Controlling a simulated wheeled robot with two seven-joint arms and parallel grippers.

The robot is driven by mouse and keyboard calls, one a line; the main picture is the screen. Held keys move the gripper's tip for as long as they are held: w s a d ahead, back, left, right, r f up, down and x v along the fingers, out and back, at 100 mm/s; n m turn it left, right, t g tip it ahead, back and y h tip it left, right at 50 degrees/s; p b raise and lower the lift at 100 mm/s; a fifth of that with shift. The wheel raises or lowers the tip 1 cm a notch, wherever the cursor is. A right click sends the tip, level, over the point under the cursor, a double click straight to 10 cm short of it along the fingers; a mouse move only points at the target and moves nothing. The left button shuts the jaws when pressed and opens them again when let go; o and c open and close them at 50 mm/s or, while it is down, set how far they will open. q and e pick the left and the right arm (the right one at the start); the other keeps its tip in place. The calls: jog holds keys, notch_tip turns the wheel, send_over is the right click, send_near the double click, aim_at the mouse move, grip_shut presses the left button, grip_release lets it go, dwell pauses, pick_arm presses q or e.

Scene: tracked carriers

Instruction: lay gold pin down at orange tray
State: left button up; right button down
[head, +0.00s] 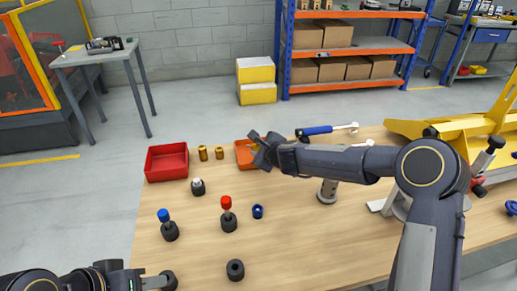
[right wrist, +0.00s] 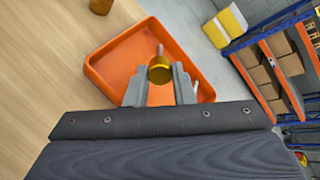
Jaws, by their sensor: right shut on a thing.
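The gold pin (right wrist: 160,72) is between the fingers of my right gripper (right wrist: 160,85), which is shut on it. In the right wrist view the pin appears over the orange tray (right wrist: 112,68); I cannot tell whether it touches the tray floor. In the head view the right gripper (head: 262,152) covers much of the orange tray (head: 243,155) and hides the held pin. My left gripper (head: 140,281) is at the bottom left of the head view, close to a dark round base (head: 168,280); its fingers are not clear.
A red tray (head: 167,163) and two gold pieces (head: 203,153) (head: 219,153) stand left of the orange tray. Blue-topped (head: 168,226), red-topped (head: 228,216) and white-topped (head: 198,187) pieces stand nearer. A yellow frame (head: 450,125) is at right.

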jog(key=c, duration=1.1)
grip_release()
jog(key=shift+c, duration=0.2)
jog(key=v, duration=0.8)
jog(key=shift+b, duration=0.35)
jog(key=s+d+r+n+y+p, duration=0.2)
jog(key=s+d+r+n, duration=0.5)
jog(key=s+r+n, duration=0.45)
jog(key=s+d+f+n+g+h, duration=0.1)
jog(key=s+d+f+n, duration=0.1)
jog(key=s, duration=0.7)
jog(key=s+d+f+n+g+h+p, duration=0.1)
jog(key=s+d+f+n+g, duration=0.1)
jog(key=s, duration=0.7)
jog(key=s+d+f+n+g+h, duration=0.1)
jog(key=s+d+f+n, duration=0.3)
jog(key=s, duration=0.5)
jog(key=shift+d+g+h, duration=0.3)
jog(key=shift+d+g, duration=0.2)
jog(key=shift+d, duration=0.65)
